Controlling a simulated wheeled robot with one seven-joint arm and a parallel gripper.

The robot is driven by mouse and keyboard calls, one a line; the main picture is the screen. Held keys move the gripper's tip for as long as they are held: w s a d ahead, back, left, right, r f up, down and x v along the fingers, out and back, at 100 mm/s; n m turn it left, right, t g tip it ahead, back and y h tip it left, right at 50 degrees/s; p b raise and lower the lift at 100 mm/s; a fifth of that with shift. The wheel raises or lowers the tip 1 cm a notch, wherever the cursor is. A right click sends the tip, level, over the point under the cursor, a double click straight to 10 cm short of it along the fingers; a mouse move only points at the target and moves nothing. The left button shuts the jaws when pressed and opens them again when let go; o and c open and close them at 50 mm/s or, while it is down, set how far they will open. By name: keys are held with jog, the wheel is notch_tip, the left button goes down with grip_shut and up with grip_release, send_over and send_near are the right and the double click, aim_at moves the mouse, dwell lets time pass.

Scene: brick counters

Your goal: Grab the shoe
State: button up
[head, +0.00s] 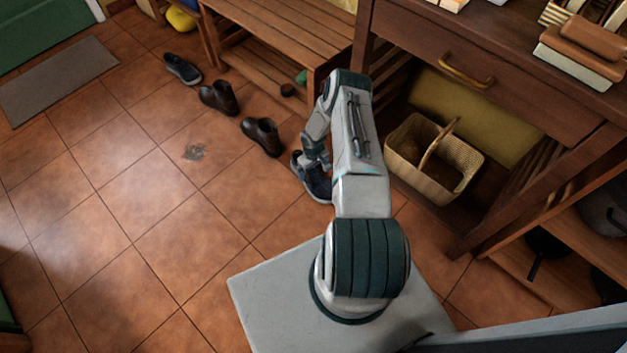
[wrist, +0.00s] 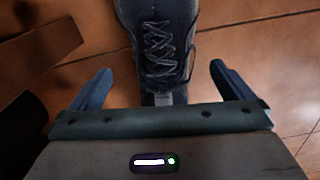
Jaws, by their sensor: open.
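A dark blue lace-up shoe (head: 317,183) stands on the tiled floor in the head view, partly hidden by my arm. In the wrist view the same shoe (wrist: 165,45) lies ahead of my gripper, its laces and tongue facing the camera and its upper end cut off by the frame's top edge. My gripper (wrist: 155,85) is open, one finger on each side of the shoe's near end. There is a gap between each finger and the shoe. In the head view my gripper (head: 312,158) is just above the shoe, its fingers hard to make out.
Two brown shoes (head: 262,136) (head: 219,97) and another dark shoe (head: 183,69) stand in a row to the upper left. A slatted wooden bench (head: 285,35) is behind them. A wicker basket (head: 395,170) sits under the wooden table (head: 440,50) at right.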

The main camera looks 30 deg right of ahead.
jog(key=f+b, duration=0.1)
jog(key=f, duration=0.1)
jog(key=f+b, duration=0.1)
jog(key=f, duration=0.2)
jog(key=shift+a+f, duration=0.2)
jog(key=shift+f, duration=0.05)
jog(key=shift+r, duration=0.1)
jog(key=c, duration=1.1)
